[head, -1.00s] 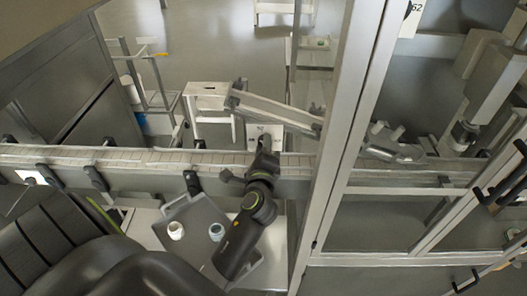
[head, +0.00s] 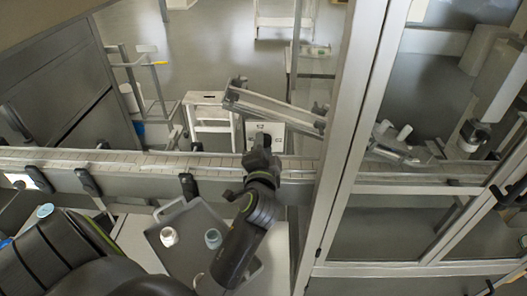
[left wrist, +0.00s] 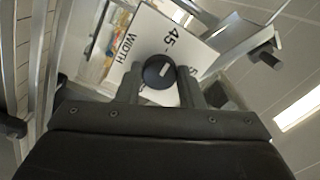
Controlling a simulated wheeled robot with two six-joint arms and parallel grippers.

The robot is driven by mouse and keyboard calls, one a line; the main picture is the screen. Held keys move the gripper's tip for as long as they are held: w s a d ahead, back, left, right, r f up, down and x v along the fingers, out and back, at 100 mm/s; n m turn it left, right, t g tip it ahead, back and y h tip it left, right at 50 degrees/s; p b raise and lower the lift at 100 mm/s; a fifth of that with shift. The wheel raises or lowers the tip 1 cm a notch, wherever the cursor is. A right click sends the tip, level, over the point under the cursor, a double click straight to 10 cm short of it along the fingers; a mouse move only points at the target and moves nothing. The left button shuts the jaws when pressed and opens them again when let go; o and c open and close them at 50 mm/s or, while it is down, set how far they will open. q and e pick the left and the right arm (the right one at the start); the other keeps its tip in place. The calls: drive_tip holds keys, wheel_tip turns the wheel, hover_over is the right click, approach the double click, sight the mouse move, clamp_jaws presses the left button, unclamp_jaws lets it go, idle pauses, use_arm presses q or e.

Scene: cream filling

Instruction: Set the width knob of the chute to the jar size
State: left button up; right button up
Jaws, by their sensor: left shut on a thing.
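The width knob (left wrist: 158,72) is a round black dial with a pale pointer mark on a white panel (left wrist: 138,50). The panel reads "WIDTH" and "45" in the left wrist view; other lettering is partly covered. My left gripper (left wrist: 158,84) is shut on the knob, one finger on each side. In the head view my left gripper (head: 261,150) reaches over the conveyor to the white panel (head: 276,129), and hides the knob. The metal chute (head: 275,106) slopes behind it. My right gripper is not in view.
A grey tray (head: 184,262) holds a white jar (head: 168,237) and a grey-blue-topped jar (head: 213,238). The conveyor (head: 130,160) runs across the view. A metal frame post (head: 351,130) stands right of my arm. A white stool (head: 208,117) stands behind.

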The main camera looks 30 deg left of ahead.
use_arm(q)
drive_tip(key=shift+n+b, duration=0.3)
drive_tip(key=shift+n, duration=0.3)
drive_tip(key=o, duration=1)
drive_tip(key=shift+f, duration=0.1)
